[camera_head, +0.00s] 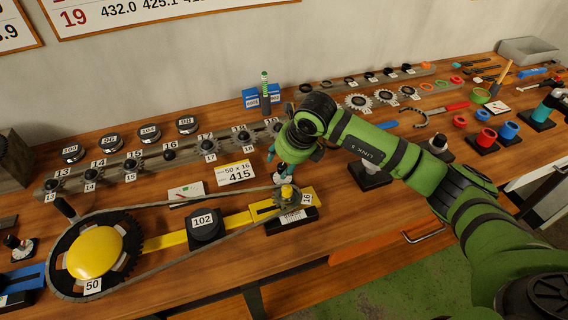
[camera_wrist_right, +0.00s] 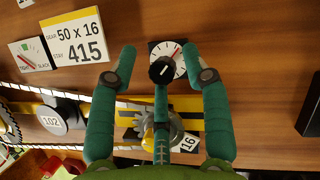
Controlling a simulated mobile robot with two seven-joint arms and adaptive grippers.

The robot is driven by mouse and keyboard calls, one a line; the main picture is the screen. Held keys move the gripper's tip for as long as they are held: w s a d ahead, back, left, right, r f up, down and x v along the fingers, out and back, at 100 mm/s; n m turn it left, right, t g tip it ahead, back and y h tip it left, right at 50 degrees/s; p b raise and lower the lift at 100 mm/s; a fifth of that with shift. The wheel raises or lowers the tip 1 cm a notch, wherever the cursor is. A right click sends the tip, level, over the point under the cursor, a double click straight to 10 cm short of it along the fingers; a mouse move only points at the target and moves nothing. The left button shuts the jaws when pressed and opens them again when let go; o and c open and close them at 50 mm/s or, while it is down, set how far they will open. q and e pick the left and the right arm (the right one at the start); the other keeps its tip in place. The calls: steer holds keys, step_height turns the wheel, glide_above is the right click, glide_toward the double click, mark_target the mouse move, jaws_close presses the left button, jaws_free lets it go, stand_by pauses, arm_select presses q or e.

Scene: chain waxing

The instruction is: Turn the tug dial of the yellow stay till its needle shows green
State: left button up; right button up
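The yellow stay (camera_head: 238,219) lies along the bench between a large yellow-hubbed gear marked 50 (camera_head: 94,253) and a small gear marked 16 (camera_head: 287,195), with a chain around both. Its yellow bar also shows in the right wrist view (camera_wrist_right: 187,103). My left gripper is out of view.
A card reading 50 x 16, 415 (camera_head: 235,173) and a small tight/slack gauge card (camera_head: 187,193) lie left of my right gripper. A row of numbered sprockets (camera_head: 170,153) stands behind. Cups, rings and tools crowd the bench's right side.

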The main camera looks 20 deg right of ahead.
steer(key=shift+f, duration=0.2)
steer(key=shift+s, duration=0.1)
steer(key=v, duration=1.2)
steer(key=shift+r, duration=0.1)
